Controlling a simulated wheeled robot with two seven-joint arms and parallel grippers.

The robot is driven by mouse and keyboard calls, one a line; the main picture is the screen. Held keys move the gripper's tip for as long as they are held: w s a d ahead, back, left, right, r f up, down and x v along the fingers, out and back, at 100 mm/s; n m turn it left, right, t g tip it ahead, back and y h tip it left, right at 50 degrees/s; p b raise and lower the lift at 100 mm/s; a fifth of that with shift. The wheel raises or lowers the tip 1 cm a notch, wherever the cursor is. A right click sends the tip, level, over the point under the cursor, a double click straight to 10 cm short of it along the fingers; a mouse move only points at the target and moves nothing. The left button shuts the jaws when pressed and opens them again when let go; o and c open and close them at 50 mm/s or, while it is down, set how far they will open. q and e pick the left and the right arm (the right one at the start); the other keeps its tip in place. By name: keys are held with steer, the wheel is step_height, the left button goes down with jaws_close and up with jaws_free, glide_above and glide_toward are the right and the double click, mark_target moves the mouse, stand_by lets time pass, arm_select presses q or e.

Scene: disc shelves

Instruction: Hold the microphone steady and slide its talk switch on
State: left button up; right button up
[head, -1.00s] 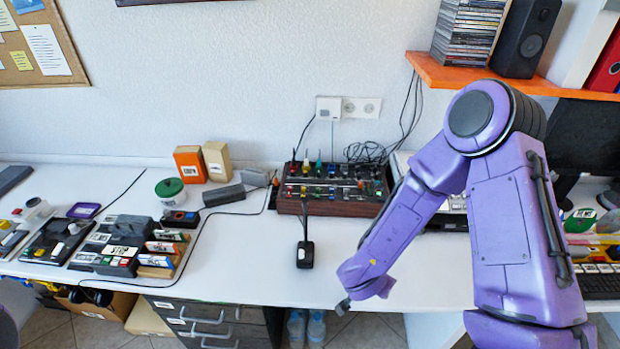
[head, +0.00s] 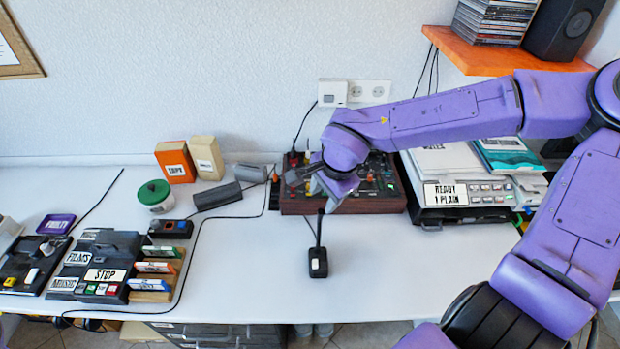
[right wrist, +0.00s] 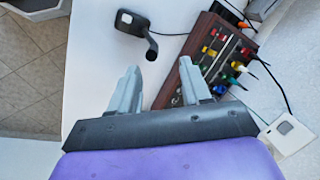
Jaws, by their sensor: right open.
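The microphone (head: 317,261) is a small black desk unit with a white switch on its base and a thin dark neck. It stands on the white desk in front of the wood-sided mixer, and shows at the top of the right wrist view (right wrist: 131,22). My right gripper (head: 318,188) is over the mixer's front edge, beyond the microphone base and near the top of its neck in the picture. Its grey fingers are apart and empty in the right wrist view (right wrist: 158,72), with the microphone ahead of them, not between them. My left gripper is not in view.
The mixer (head: 356,206) with coloured knobs stands behind the microphone. A labelled deck (head: 473,193) is at right. A green-lidded tub (head: 155,196), boxes and a cassette unit (head: 100,262) are at left. The desk beside the microphone is clear.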

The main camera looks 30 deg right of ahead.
mark_target(319, 222)
step_height(319, 222, down, 3)
steer(key=shift+r+b, duration=0.15)
steer(key=shift+b, duration=0.7)
steer(key=x, duration=0.7)
steer(key=shift+a+f, duration=0.1)
steer(key=shift+f, duration=0.1)
steer(key=shift+s+r, duration=0.2)
steer(key=shift+s, duration=0.15)
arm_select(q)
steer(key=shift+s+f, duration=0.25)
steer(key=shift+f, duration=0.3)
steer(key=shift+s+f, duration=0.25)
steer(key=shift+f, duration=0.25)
arm_select(e)
steer(key=shift+w, duration=0.1)
jaws_close()
steer(key=shift+f, duration=0.1)
